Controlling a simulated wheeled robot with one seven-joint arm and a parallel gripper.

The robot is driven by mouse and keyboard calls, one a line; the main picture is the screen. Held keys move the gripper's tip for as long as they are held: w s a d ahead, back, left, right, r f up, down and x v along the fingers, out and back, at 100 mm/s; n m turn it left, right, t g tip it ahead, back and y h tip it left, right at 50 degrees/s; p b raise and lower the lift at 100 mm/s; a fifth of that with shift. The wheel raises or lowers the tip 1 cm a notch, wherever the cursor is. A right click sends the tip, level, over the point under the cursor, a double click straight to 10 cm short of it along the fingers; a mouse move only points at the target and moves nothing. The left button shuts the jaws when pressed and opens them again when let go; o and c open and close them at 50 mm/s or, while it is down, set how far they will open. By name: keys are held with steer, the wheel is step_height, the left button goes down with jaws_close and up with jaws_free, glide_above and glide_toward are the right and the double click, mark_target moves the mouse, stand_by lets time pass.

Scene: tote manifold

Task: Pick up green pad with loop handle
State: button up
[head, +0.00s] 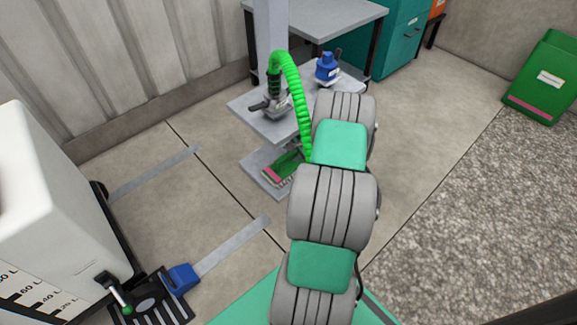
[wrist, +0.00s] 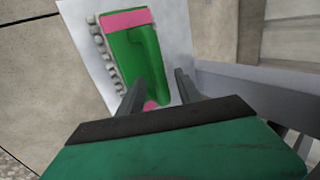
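The green pad (wrist: 122,57) with pink ends lies on a pale grey plate (wrist: 78,28) in the wrist view. A raised green handle (wrist: 147,55) runs along it, and grey bumps line its left side. In the head view the pad (head: 286,166) sits on the low grey plate (head: 256,163), partly hidden by my arm. My gripper (wrist: 158,76) is open, its two fingers apart over the pad's near end. The near part of the handle shows between the fingers. I cannot tell whether they touch it. My gripper is hidden behind my arm in the head view.
A green corrugated hose (head: 292,78) arches down beside my arm. A grey shelf (head: 262,122) above the plate carries a metal fitting and a blue fitting (head: 327,68). A white tank (head: 45,210) stands left. A green bin (head: 548,80) stands far right. Floor between is mostly clear.

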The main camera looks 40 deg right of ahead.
jaws_close()
stand_by(1.2)
